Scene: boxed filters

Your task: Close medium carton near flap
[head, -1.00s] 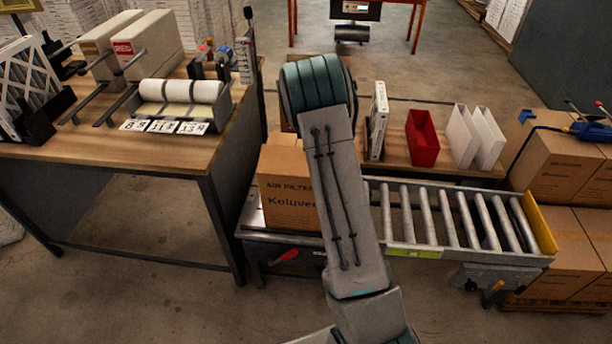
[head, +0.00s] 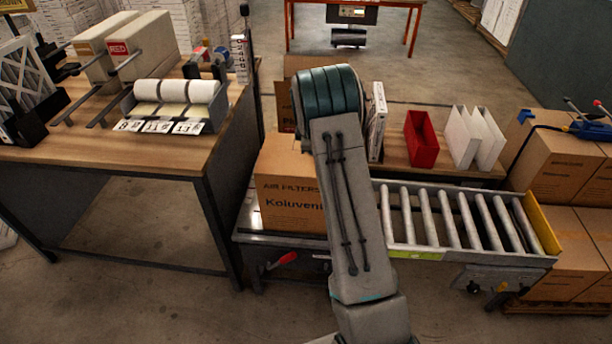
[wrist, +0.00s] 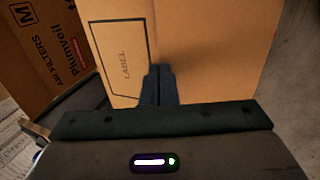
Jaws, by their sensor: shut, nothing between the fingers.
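In the wrist view, my gripper (wrist: 158,72) is shut and empty, with its fingertips over a plain cardboard panel (wrist: 215,45) marked LABEL. I cannot tell whether they touch it, or whether the panel is a flap or a carton top. A carton (wrist: 45,60) printed "AIR FILTERS Plumveil" and M stands at the left of that view. In the head view, a carton (head: 288,190) printed "AIR FILTERS Koluveni" sits at the left end of the conveyor, partly behind my arm. Another carton (head: 284,105) shows behind it. My gripper is hidden there by my arm.
The roller conveyor (head: 445,215) is bare right of my arm. A red bin (head: 421,138) and white holders (head: 465,138) stand behind it. A workbench (head: 140,160) with label rolls is at left; stacked cartons (head: 565,165) are at right.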

